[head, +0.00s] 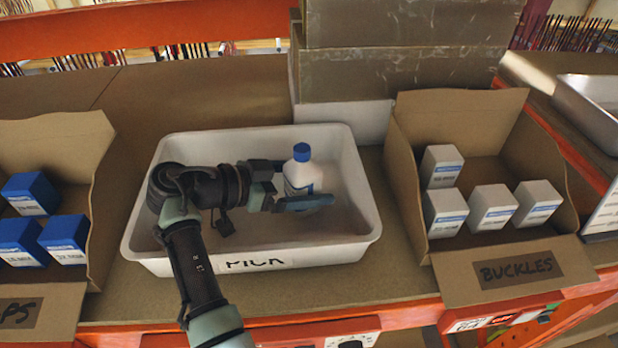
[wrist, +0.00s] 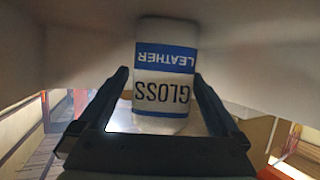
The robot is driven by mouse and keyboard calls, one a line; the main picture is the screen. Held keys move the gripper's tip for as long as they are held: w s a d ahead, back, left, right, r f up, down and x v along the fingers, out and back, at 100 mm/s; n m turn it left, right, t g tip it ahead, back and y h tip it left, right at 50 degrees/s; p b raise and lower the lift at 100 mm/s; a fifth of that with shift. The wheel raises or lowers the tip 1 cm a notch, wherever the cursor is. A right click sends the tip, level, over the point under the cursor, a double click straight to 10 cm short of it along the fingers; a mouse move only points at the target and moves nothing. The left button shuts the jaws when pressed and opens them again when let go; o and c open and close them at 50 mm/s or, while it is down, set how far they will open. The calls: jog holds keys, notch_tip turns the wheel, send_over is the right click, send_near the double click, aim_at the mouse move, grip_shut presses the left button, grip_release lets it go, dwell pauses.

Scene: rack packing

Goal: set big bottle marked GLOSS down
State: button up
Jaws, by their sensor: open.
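The big bottle marked GLOSS (head: 302,174) stands upright inside the white tray (head: 150,258), towards its right side. It is white with a blue cap and a blue band. In the wrist view the bottle (wrist: 166,70) shows its label upside down, reading LEATHER and GLOSS. My gripper (head: 300,200) reaches in from the left at the bottle's level. Its fingers (wrist: 163,85) lie one on each side of the bottle, open, with a small gap showing at each side. The bottle's base is partly hidden by a finger in the head view.
A cardboard box labelled BUCKLES (head: 520,268) holding several small white and blue boxes stands right of the tray. Another cardboard box (head: 75,150) with several blue boxes stands at the left. Stacked boxes (head: 400,70) rise behind the tray. The tray's left part is free beneath my arm.

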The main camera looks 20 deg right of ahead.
jog(key=b+v, duration=0.5)
jog(key=v, duration=0.5)
jog(key=shift+w+a+b, duration=0.1)
jog(key=shift+a+b, duration=0.1)
jog(key=shift+b, duration=0.15)
jog(key=shift+a+r, duration=0.35)
jog(key=shift+a, duration=0.1)
jog(key=w+r+n+t+y, duration=0.5)
jog(key=w+r+n+t, duration=0.1)
jog(key=t, duration=0.3)
notch_tip(320, 180, up, 10)
jog(key=s+a+n+t+y, duration=0.1)
jog(key=a+n+t+y, duration=0.1)
jog(key=n+t+y, duration=0.3)
jog(key=s+a+r+n+t+y, duration=0.3)
jog(key=s+r+n+t, duration=0.2)
jog(key=s+r+t, duration=0.7)
jog(key=s+r, duration=0.5)
jog(key=s, duration=0.2)
jog(key=shift+s+a+r+n, duration=0.2)
jog(key=shift+a+n, duration=0.1)
jog(key=shift+a, duration=0.05)
